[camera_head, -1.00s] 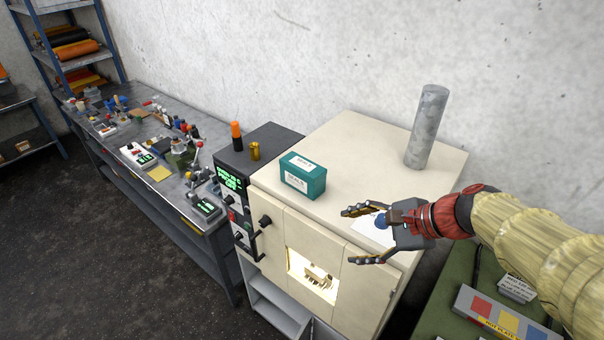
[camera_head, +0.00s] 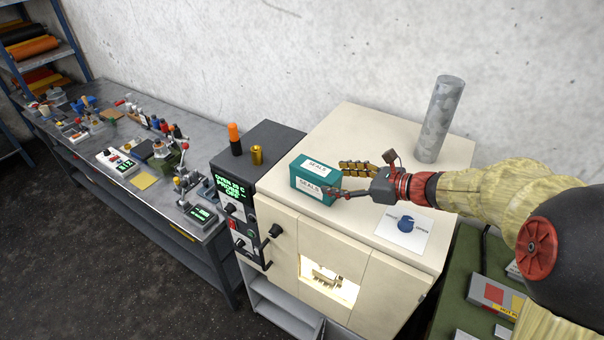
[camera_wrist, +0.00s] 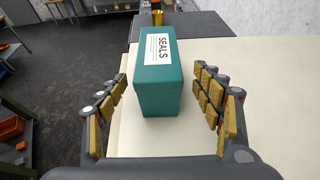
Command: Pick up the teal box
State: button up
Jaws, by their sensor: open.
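The teal box (camera_head: 315,179) has white labels reading "SEALS" and stands on the cream top of the oven cabinet (camera_head: 375,130), near its front left edge. My gripper (camera_head: 346,180) is open at the right end of the box. In the wrist view the teal box (camera_wrist: 158,78) lies ahead, between the lines of the spread fingers (camera_wrist: 160,105). The near end of the box reaches between the fingertips, with a gap visible on each side. The box's far end is partly hidden by its own top.
A grey cylinder (camera_head: 440,120) stands upright behind my arm. An orange-topped item (camera_head: 235,138) and a brass cup (camera_head: 257,155) stand on the dark control unit at left. A cluttered workbench (camera_head: 150,205) is further left.

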aim_at(315, 178)
jog(key=shift+x, duration=1.2)
jog(key=p+x, duration=0.1)
jog(key=x, duration=0.4)
jog(key=shift+w+a+f, duration=0.15)
jog(key=shift+a+f, duration=0.05)
jog(key=shift+a, duration=0.1)
jog(key=shift+c, duration=1.3)
jog(key=c, duration=1.1)
jog(key=shift+c, duration=0.7)
